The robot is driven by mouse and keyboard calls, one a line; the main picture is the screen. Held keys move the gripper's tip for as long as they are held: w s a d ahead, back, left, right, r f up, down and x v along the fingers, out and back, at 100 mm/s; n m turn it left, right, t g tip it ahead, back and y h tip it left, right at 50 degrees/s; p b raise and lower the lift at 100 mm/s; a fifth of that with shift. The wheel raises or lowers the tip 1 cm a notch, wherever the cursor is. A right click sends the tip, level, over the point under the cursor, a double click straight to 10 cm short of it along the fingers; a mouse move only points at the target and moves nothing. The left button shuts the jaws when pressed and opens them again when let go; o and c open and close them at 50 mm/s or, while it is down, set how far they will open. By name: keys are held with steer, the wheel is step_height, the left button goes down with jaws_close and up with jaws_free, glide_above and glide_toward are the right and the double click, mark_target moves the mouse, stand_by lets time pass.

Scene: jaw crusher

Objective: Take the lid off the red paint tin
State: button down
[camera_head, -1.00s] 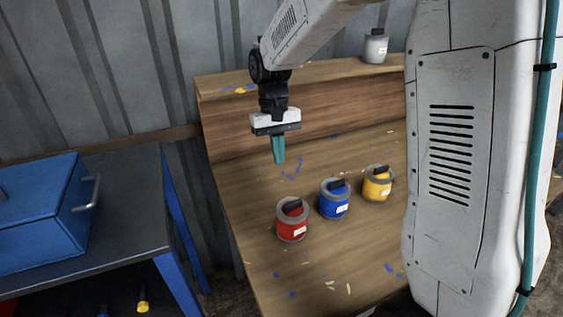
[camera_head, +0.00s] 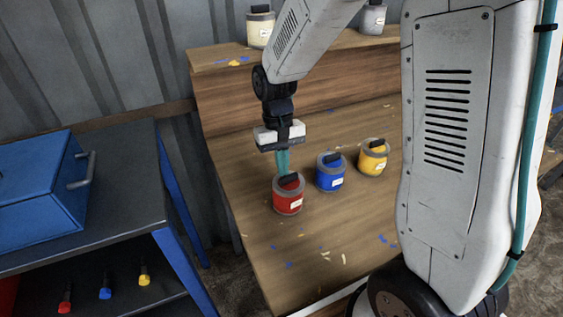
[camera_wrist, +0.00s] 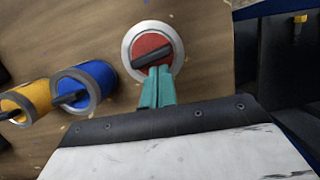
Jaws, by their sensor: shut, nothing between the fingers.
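The red paint tin (camera_head: 288,200) stands upright on the wooden bench, leftmost of three tins in a row. Its lid is on, red with a dark bar handle across it; the lid also shows in the wrist view (camera_wrist: 152,46). My gripper (camera_head: 283,172) points down just above and behind the tin. In the wrist view its teal fingers (camera_wrist: 158,72) are together, with their tips close to the dark handle (camera_wrist: 153,58). I cannot tell whether they touch it. Nothing shows between the fingers.
A blue tin (camera_head: 329,177) and a yellow tin (camera_head: 372,160) stand to the right. A cream tin (camera_head: 260,28) and a grey tin (camera_head: 371,18) are on the raised shelf. A blue toolbox (camera_head: 38,190) sits on a cart at left. The bench front has only paint flecks.

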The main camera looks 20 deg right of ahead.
steer(key=shift+s, duration=1.3)
steer(key=v, duration=0.7)
steer(key=shift+r, duration=0.4)
